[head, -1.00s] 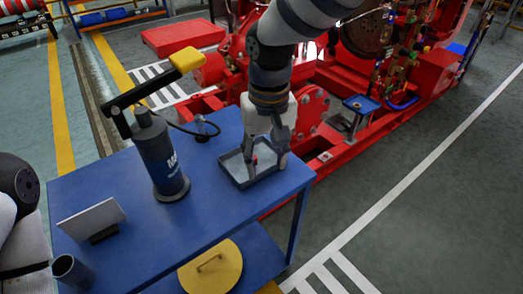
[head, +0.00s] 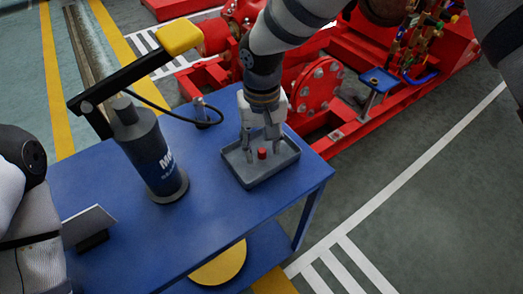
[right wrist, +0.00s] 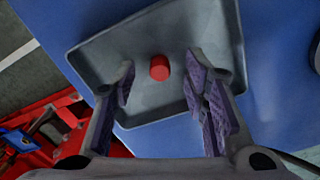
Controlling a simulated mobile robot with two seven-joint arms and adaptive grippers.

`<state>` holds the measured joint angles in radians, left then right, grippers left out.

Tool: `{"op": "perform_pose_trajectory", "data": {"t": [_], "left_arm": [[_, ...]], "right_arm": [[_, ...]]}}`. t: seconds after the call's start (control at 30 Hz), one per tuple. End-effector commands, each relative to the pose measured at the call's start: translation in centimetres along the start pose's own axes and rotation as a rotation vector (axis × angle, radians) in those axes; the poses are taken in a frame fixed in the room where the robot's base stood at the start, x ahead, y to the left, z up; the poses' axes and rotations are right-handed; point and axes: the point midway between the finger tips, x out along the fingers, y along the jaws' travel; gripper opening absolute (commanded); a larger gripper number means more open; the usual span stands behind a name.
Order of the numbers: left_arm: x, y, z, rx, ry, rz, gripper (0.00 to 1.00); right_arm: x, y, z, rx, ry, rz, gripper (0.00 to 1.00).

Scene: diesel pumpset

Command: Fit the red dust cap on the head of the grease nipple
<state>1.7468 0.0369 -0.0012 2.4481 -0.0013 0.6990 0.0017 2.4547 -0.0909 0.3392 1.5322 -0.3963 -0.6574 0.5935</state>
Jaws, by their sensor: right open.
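The red dust cap (head: 262,153) is a small red cylinder standing in a grey tray (head: 262,178) on the blue table. My right gripper (head: 262,147) is open above the tray, pointing down, one finger on each side of the cap in the head view. In the right wrist view the cap (right wrist: 159,67) shows in the gap between the open fingertips (right wrist: 160,82), apart from both. I cannot make out the grease nipple in either view. Of my left arm only part shows at the left edge; its gripper is out of view.
A dark grease pump (head: 150,155) with a yellow-ended lever (head: 180,38) and hose stands left of the tray on the blue table (head: 215,225). A small plate on a stand (head: 88,227) is at the table's left. The red pumpset (head: 315,90) is behind. Floor at right is clear.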

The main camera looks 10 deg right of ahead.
Motion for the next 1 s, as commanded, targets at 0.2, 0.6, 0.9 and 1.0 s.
{"op": "perform_pose_trajectory", "data": {"t": [0.2,0.6,0.9,1.0], "left_arm": [[0.0,0.0,0.0,0.0,0.0,0.0,0.0],[0.0,0.0,0.0,0.0,0.0,0.0,0.0],[-0.3,0.0,-0.2,0.0,0.008,0.0,0.0],[-0.8,0.0,-0.4,0.0,0.02,0.001,0.0]], "right_arm": [[0.4,0.0,-0.1,0.0,0.005,-0.001,0.41],[0.4,0.0,-0.1,0.0,0.005,-0.001,0.09],[-1.4,0.0,-0.2,0.0,0.01,-0.001,0.09],[-4.2,0.0,-0.3,0.001,0.014,-0.001,0.09]]}}
